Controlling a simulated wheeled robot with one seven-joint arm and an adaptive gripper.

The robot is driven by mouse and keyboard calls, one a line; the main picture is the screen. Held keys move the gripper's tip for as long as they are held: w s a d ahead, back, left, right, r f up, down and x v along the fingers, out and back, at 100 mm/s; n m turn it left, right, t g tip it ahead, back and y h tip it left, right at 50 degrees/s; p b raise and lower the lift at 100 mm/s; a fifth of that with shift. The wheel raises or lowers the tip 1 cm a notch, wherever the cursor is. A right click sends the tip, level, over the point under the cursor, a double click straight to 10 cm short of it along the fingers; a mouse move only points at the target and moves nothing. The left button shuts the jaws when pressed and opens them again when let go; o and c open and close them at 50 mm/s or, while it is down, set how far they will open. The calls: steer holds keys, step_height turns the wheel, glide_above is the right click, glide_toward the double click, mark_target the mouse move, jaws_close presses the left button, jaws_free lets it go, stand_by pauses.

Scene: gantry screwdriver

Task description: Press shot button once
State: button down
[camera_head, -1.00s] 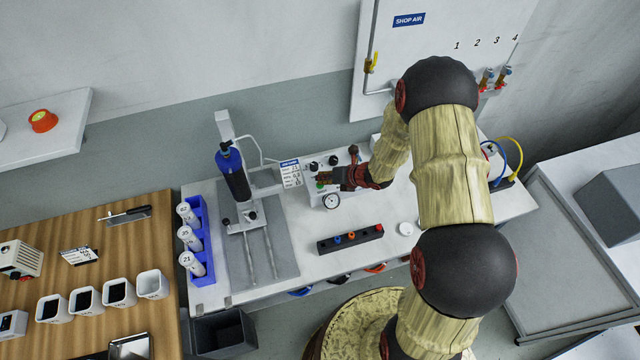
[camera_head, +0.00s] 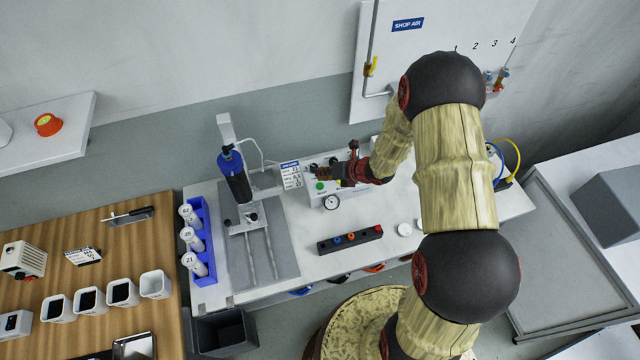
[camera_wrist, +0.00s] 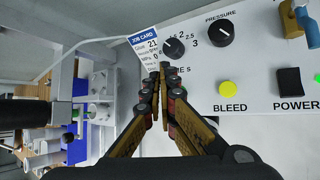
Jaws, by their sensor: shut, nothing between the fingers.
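A white control box shows in the wrist view with its front panel (camera_wrist: 262,75). A round green button (camera_head: 320,186) is visible on it in the head view, just below my fingertips in the picture. I cannot read its label there. My gripper (camera_head: 320,173) is shut and empty. In the wrist view my gripper (camera_wrist: 162,68) has its fingertips over the panel, close to the time knob (camera_wrist: 174,48), partly covering the lettering.
The panel also carries a pressure knob (camera_wrist: 220,33), a yellow BLEED button (camera_wrist: 227,88) and a black POWER switch (camera_wrist: 289,80). A job card (camera_wrist: 147,45) stands beside the time knob.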

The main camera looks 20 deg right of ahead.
mark_target(322, 184)
steer(key=shift+r+p, duration=0.75)
steer(key=shift+r, duration=0.85)
stand_by(0.6)
